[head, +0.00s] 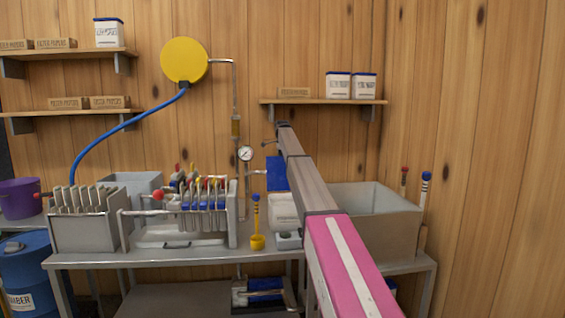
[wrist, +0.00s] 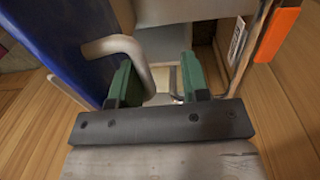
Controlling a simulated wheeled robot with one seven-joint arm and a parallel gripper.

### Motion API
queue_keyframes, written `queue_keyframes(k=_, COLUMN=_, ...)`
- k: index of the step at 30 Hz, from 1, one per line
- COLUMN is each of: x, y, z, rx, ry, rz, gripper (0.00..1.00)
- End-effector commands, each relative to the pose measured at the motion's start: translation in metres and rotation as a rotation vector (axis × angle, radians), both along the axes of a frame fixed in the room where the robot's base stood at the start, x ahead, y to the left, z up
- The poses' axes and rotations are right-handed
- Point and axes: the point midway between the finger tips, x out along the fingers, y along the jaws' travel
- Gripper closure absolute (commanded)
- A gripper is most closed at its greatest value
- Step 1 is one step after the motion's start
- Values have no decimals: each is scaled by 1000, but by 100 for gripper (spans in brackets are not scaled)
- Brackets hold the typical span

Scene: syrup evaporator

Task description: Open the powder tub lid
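The powder tub (head: 283,212) is a white box on the steel table, partly hidden behind my arm. Its blue lid (head: 274,173) stands upright above the tub's back. In the wrist view the blue lid (wrist: 62,45) fills the upper left, with a bent grey handle (wrist: 120,48) on it. My gripper (wrist: 158,75) has two green fingers set well apart with nothing clearly held between them. The left finger overlaps the lower end of the handle; I cannot tell whether they touch. In the head view my gripper is not clearly visible.
A yellow scoop (head: 257,241) and a pressure gauge (head: 245,153) are left of the tub. A large grey bin (head: 385,227) stands at right. A rack with several plates (head: 85,230) is at left. An orange piece (wrist: 278,35) shows at the wrist view's right.

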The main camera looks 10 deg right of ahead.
Motion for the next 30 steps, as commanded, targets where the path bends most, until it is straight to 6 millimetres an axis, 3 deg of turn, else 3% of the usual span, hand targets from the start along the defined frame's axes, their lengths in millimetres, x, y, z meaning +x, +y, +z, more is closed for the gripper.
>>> queue_keyframes(k=19, x=-1, y=0, z=7, rx=0, ry=-1, rz=2, gripper=62)
queue_keyframes(k=26, x=2, y=0, z=37, rx=0, ry=-2, rz=2, gripper=62)
queue_keyframes(k=30, x=4, y=0, z=64, rx=0, ry=-2, rz=2, gripper=62)
